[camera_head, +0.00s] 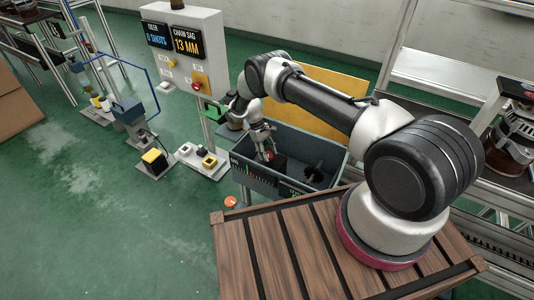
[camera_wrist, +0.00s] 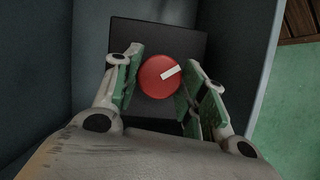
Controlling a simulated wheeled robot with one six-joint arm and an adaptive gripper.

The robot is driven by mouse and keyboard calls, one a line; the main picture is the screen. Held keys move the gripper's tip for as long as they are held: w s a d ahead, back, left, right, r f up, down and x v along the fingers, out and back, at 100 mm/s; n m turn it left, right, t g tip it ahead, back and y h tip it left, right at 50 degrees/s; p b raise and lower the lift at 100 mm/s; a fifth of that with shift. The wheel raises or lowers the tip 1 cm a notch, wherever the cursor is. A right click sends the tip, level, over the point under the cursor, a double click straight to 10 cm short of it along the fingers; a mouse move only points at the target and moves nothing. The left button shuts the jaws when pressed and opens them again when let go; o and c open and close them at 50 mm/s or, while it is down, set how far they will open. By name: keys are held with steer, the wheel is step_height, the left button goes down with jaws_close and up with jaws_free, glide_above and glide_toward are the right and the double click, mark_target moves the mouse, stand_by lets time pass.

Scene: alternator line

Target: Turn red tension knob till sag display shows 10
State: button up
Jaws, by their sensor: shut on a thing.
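The red tension knob (camera_wrist: 159,76) is round with a white pointer mark aimed to the upper right. It sits on a dark square plate (camera_wrist: 155,38) inside the grey bin. My gripper (camera_wrist: 160,84) has its green-padded fingers on either side of the knob, pointing down at it. In the head view my gripper (camera_head: 266,152) reaches down into the bin, with a bit of red knob (camera_head: 268,156) between the fingers. The chain sag display (camera_head: 187,42) reads 13 MM in orange.
The grey bin (camera_head: 243,176) has walls around the knob and a second dark part (camera_head: 314,170) inside. A panel with an "IDLER 0 SHOTS" display (camera_head: 157,36) and a red button (camera_head: 200,83) stands behind. A slatted wooden surface (camera_head: 290,240) lies in front.

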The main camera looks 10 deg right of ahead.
steer(key=m+y, duration=0.1)
steer(key=m, duration=0.2)
steer(key=shift+d+m+g, duration=0.1)
steer(key=shift+m+g, duration=0.2)
steer(key=shift+m, duration=0.1)
steer(key=m+y, duration=0.2)
steer(key=m, duration=0.2)
steer(key=shift+m, duration=0.3)
steer(key=o, duration=1)
steer(key=shift+w, duration=0.1)
steer(key=v, duration=1.2)
steer(key=shift+w+d+f, duration=0.1)
steer(key=shift+d, duration=0.05)
